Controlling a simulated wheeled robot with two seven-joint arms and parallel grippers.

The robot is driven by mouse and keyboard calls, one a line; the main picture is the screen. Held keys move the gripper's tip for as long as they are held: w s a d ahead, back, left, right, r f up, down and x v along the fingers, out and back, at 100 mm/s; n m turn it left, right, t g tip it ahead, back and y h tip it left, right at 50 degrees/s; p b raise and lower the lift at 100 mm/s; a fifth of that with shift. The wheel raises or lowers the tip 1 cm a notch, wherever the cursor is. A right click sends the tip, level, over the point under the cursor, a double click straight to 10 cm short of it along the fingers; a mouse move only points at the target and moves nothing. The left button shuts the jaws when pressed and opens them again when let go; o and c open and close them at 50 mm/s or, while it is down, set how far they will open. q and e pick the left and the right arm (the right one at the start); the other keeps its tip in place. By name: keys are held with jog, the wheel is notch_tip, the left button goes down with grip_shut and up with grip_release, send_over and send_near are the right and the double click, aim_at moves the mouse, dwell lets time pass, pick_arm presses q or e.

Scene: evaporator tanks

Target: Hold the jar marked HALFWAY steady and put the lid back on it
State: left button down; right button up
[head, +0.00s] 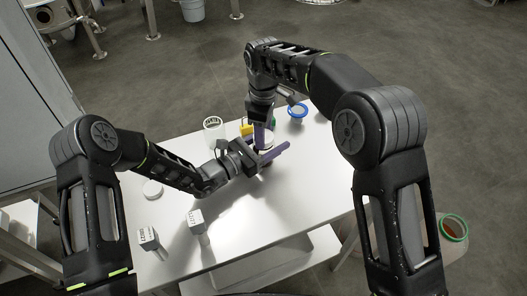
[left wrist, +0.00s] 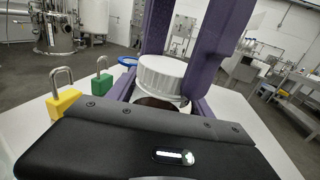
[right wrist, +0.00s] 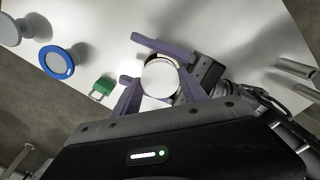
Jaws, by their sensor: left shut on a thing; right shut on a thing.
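The jar (left wrist: 157,102) with dark contents stands upright between my left gripper's purple fingers; its HALFWAY marking cannot be read. My left gripper (head: 268,158) reaches in low from the left and is shut on the jar. The white ribbed lid (left wrist: 163,73) is at the jar's mouth; it also shows as a pale disc in the right wrist view (right wrist: 160,78). My right gripper (head: 262,133) comes down from above, shut on the lid with a finger on each side. Whether the lid is fully seated cannot be told. Fingers hide most of the jar in the head view.
A yellow padlock (left wrist: 63,103), a green padlock (right wrist: 103,87) and a blue-rimmed item (right wrist: 57,62) stand close by. The table's front right is clear.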

jog(key=m, duration=1)
jog(key=shift+m, duration=0.4)
jog(key=m, duration=1.1)
jog(key=o, duration=1.6)
jog(key=shift+r, duration=3.7)
